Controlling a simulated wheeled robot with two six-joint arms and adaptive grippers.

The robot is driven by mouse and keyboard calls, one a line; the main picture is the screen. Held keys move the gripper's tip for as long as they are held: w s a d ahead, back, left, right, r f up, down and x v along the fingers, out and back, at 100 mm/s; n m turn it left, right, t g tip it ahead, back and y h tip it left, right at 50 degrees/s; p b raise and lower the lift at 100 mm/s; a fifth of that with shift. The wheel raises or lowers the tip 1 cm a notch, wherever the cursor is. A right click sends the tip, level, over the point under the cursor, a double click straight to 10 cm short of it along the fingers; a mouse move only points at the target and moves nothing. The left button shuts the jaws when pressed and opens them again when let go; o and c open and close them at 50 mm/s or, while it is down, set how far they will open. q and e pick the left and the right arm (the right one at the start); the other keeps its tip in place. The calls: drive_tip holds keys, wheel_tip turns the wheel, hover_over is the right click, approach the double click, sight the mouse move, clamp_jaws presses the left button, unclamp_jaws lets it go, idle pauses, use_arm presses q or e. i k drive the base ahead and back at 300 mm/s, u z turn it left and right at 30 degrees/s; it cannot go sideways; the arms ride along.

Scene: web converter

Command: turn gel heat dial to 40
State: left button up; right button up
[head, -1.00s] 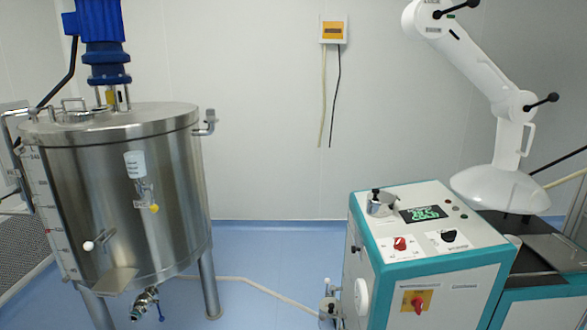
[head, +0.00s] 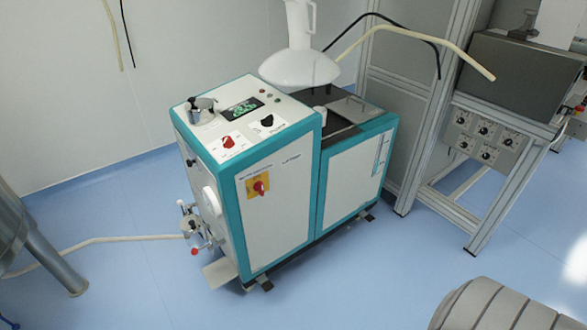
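A white and teal cabinet machine (head: 280,195) stands in the middle of the head view. Its sloped top panel carries a red knob (head: 229,142), a black knob (head: 266,121) and a lit green display (head: 243,107). A red rotary switch (head: 260,187) on a yellow plate sits on its front. Several dark dials (head: 484,129) sit on a grey panel on the metal frame at the right. The labels are too small to read, so I cannot tell which one is the gel heat dial. Neither of my grippers is in view.
A white extraction hood (head: 300,68) hangs over the machine's rear. A steel tank leg (head: 55,265) and a pale hose (head: 110,240) are at the left. The metal frame (head: 425,150) stands at right. A grey ribbed object (head: 505,308) fills the lower right corner. Blue floor in front is clear.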

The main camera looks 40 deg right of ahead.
sight(229, 143)
drive_tip(key=u, duration=0.35)
drive_tip(key=k, duration=0.5)
drive_tip(key=u, duration=0.5)
drive_tip(key=i, duration=0.65)
drive_tip(key=z, duration=1)
drive_tip(key=i, duration=1.1)
drive_tip(key=z, duration=1.05)
